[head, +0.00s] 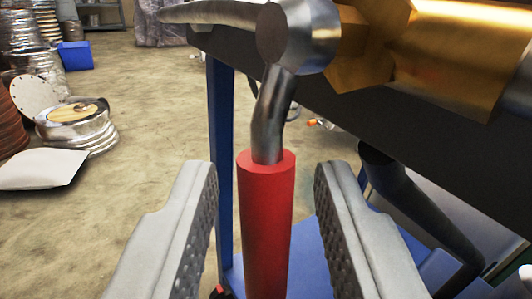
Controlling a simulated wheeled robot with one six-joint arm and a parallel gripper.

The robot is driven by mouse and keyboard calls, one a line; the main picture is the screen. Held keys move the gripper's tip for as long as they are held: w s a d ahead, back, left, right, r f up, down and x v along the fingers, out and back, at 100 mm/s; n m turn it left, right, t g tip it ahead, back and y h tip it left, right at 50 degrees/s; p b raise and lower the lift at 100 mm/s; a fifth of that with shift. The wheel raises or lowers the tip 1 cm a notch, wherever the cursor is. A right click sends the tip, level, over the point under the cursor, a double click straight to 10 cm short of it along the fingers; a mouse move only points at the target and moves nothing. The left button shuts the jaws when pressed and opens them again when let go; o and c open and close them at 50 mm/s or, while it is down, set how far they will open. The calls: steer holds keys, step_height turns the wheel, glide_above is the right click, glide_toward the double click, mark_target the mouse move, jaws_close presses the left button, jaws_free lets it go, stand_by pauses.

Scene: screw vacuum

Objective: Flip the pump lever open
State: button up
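The pump lever (267,215) has a red grip on a bent metal rod. It hangs down from a round metal joint (300,35) at the top middle. A curved metal piece (215,12) reaches left from that joint. A brass-coloured hex body (390,50) sits to its right. My gripper (267,190) is open, with one finger on each side of the red grip. Gaps show between the grip and both fingers. The lower end of the grip is cut off by the picture's bottom edge.
A dark tabletop edge (350,120) runs behind the lever, with a blue leg (222,150) below it. A dark pipe (415,200) lies at the lower right. Silvery coils (75,125) and a blue box (75,55) stand on the floor at left. Floor between is clear.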

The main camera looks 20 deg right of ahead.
steer(key=shift+w, duration=0.15)
jaws_close()
